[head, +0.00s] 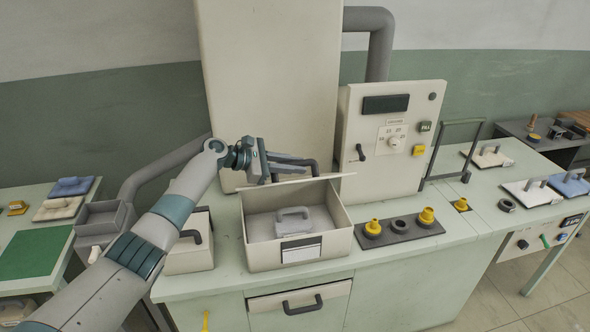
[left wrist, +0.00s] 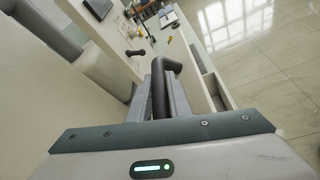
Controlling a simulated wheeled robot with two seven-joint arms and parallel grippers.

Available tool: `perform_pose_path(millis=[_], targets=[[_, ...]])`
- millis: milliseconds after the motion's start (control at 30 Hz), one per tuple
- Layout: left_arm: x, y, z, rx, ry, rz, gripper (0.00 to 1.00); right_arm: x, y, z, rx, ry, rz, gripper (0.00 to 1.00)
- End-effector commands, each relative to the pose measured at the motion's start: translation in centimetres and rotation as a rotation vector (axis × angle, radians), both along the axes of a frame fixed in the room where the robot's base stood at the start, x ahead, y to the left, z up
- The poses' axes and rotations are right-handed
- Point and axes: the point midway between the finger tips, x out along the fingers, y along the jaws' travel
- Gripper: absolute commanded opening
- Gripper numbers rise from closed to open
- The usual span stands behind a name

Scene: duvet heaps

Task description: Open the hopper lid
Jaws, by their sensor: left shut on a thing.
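The hopper is a cream box (head: 256,258) on the pale green counter, with a white label on its front. Its lid (head: 297,181) shows as a thin, nearly edge-on strip above the box, raised so that the inside shows. A grey block with a loop handle (head: 295,216) lies inside. My left gripper (head: 292,163) is at the lid's black handle (head: 314,168), behind the lid edge, and is shut on it. In the left wrist view the dark handle (left wrist: 159,88) sits between the fingers. My right gripper is not in view.
A cream control panel (head: 380,172) stands right of the box, with a dark strip of yellow knobs (head: 400,236) before it. A tall cream column (head: 268,80) rises behind. A drawer (head: 327,300) is below.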

Motion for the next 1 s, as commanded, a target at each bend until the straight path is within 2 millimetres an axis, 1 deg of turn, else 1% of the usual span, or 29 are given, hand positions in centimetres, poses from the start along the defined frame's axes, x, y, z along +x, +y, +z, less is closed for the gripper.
perform_pose_path(millis=[267, 300, 333, 767, 867, 1000], targets=[[0.1, 0.0, 0.0, 0.000, -0.002, 0.001, 0.00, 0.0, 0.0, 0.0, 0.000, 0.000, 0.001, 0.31], [0.1, 0.0, 0.0, 0.000, -0.002, 0.001, 0.19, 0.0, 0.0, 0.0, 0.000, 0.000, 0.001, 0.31], [0.1, 0.0, 0.0, 0.000, -0.002, 0.001, 0.25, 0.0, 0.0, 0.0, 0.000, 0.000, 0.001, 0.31], [-0.1, 0.3, 0.0, 0.000, -0.001, 0.001, 0.25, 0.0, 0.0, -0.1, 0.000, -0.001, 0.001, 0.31], [-0.3, 0.8, 0.2, 0.000, -0.001, 0.002, 0.25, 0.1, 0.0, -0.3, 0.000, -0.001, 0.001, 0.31], [-0.9, 2.1, 0.5, 0.001, -0.001, 0.001, 0.25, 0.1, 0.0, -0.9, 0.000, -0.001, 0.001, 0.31]])
